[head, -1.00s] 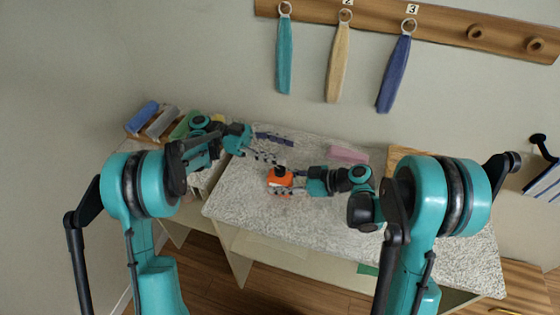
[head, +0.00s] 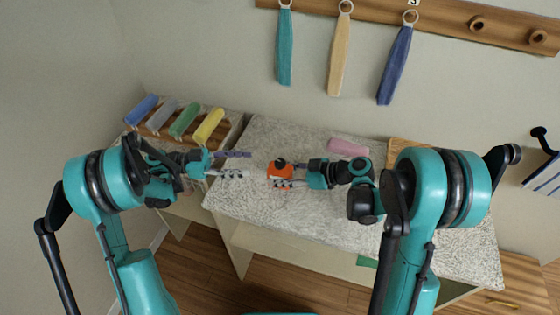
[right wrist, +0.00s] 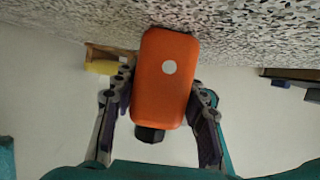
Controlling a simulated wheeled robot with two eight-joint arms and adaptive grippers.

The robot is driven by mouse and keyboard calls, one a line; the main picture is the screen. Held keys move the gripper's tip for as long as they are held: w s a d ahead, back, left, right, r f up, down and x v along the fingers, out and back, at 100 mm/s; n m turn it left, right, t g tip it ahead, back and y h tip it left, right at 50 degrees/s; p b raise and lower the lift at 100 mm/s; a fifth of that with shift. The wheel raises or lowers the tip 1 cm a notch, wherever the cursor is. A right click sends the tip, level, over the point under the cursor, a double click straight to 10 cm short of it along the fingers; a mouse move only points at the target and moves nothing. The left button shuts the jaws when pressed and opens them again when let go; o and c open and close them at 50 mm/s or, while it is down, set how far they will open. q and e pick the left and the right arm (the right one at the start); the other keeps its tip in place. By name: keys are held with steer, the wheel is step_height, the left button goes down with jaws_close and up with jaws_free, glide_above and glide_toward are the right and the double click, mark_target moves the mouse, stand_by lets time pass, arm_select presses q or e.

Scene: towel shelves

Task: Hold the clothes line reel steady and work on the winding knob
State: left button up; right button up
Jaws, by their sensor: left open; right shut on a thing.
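The clothes line reel (head: 280,171) is a small orange case on the speckled countertop, with its black winding knob (head: 281,162) on its far side in the head view. My right gripper (head: 284,173) is shut on the reel from the right. In the right wrist view the orange reel (right wrist: 166,85) sits between the two fingers, a white dot on its face and the black knob (right wrist: 150,134) at its lower end. My left gripper (head: 243,164) is open and empty, to the left of the reel and apart from it.
Rolled towels in blue, grey, green and yellow (head: 209,126) lie on a wooden shelf at the left. A pink roll (head: 347,146) lies behind the right gripper. Teal, tan and blue towels (head: 394,65) hang on the wall rail. The countertop (head: 235,205) is clear in front.

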mark_target(280, 161)
arm_select(q)
steer(key=shift+t, duration=0.3)
steer(key=d, duration=1.1)
steer(key=shift+w+d+f, duration=0.15)
steer(key=shift+f, duration=0.15)
jaws_close()
